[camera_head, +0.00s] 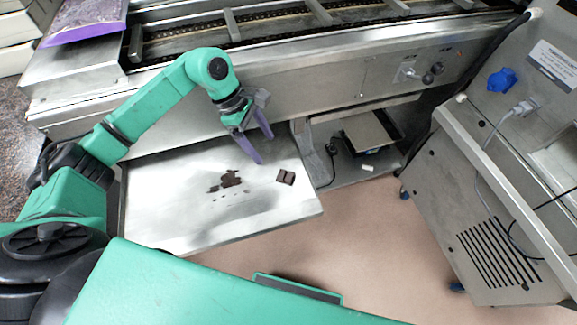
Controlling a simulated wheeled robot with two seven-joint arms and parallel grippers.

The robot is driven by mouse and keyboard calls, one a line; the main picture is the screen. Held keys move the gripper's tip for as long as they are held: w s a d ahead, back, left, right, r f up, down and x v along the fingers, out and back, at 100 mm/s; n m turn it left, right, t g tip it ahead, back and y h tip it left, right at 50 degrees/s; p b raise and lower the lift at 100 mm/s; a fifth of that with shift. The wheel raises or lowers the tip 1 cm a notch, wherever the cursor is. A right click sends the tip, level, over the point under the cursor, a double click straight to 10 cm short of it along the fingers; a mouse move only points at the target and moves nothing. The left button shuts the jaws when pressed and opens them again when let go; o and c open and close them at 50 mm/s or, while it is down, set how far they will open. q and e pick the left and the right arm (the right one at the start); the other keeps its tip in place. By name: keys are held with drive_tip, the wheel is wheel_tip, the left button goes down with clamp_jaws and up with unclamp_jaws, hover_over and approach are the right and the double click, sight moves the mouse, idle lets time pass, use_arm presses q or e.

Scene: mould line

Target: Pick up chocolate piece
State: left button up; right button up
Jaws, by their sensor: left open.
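A small dark brown chocolate piece (286,177) lies on a metal tray (165,215) below the conveyor. A flat, irregular dark brown smear with small crumbs (230,181) lies on the tray to the left of the piece. My left gripper (263,150), with purple fingers, reaches in over the tray. It is open and empty, above and to the left of the chocolate piece and apart from it. My right gripper is not in view.
A steel conveyor machine (290,75) runs along the back, its side wall close behind the left gripper. A steel cabinet (500,200) on wheels stands at the right. A low shelf (365,172) with a dark box is right of the tray. Open floor (370,245) lies in front.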

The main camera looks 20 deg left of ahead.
use_arm(q)
drive_tip(key=b, duration=0.2)
approach(285, 175)
drive_tip(key=shift+s+a+f, duration=0.2)
drive_tip(key=shift+s+f, duration=0.25)
drive_tip(key=shift+f, duration=0.25)
drive_tip(key=x, duration=0.4)
drive_tip(key=b+x, duration=0.1)
drive_tip(key=x, duration=0.1)
drive_tip(key=shift+w+d+f, duration=0.15)
drive_tip(key=shift+w+d, duration=0.2)
drive_tip(key=shift+d, duration=0.1)
drive_tip(key=shift+d+f, duration=0.1)
drive_tip(key=shift+w, duration=0.1)
drive_tip(key=shift+c, duration=0.6)
clamp_jaws()
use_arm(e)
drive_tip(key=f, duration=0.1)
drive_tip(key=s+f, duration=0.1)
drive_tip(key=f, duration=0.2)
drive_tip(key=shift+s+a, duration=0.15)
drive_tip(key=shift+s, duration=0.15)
